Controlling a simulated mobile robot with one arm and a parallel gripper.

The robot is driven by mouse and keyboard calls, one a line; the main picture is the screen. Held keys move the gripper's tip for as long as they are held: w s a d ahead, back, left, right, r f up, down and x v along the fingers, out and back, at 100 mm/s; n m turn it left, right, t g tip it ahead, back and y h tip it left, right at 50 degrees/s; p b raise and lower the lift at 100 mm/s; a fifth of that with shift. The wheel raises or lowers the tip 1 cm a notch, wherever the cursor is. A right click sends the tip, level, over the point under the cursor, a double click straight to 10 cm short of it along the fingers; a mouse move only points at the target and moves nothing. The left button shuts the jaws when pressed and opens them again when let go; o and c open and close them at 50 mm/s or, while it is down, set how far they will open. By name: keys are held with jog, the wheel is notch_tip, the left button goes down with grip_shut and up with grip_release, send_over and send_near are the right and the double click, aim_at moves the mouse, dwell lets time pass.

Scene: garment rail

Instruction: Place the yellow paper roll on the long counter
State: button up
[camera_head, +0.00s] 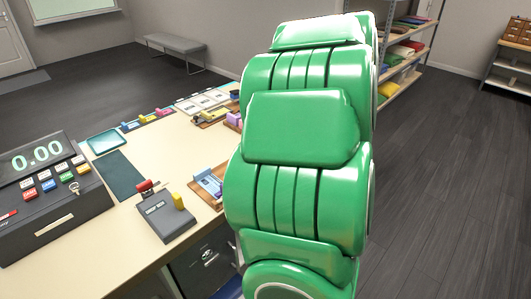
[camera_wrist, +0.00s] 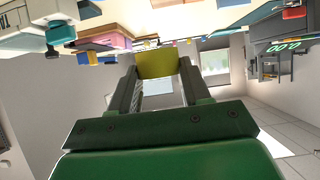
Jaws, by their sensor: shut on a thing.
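In the wrist view, a yellow piece (camera_wrist: 157,63), which looks like the yellow paper roll, sits between the fingertips of my gripper (camera_wrist: 157,72). My gripper is shut on it. The long counter (camera_head: 135,215) has a cream top and fills the left of the head view. My green arm stands in front of its right side and hides my gripper and the held roll in that view. In the wrist view, which is upside down, things on a surface show along the top edge, apart from the roll.
A cash register (camera_head: 50,200) stands at the counter's left. A dark device (camera_head: 165,218) with a small yellow upright part is near the front edge. A dark mat (camera_head: 119,175) and a teal pad (camera_head: 105,142) lie behind. Bare counter shows between them. Shelves (camera_head: 405,65) and a bench (camera_head: 175,45) stand beyond.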

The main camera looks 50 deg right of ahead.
jog(key=w+d+f, duration=0.4)
jog(key=w+f, duration=0.1)
jog(key=shift+w+d+f, duration=0.15)
jog(key=shift+w+d, duration=0.2)
jog(key=shift+w+d+f, duration=0.45)
jog(key=shift+f, duration=0.25)
jog(key=shift+w+d+f, duration=0.2)
jog(key=shift+w+f, duration=0.1)
jog(key=shift+f, duration=0.15)
jog(key=shift+w+d+f, duration=0.1)
jog(key=shift+f, duration=0.7)
jog(key=shift+w+d+f, duration=0.1)
jog(key=shift+f, duration=0.7)
jog(key=shift+f, duration=0.2)
jog(key=o, duration=1)
jog(key=shift+o, duration=0.2)
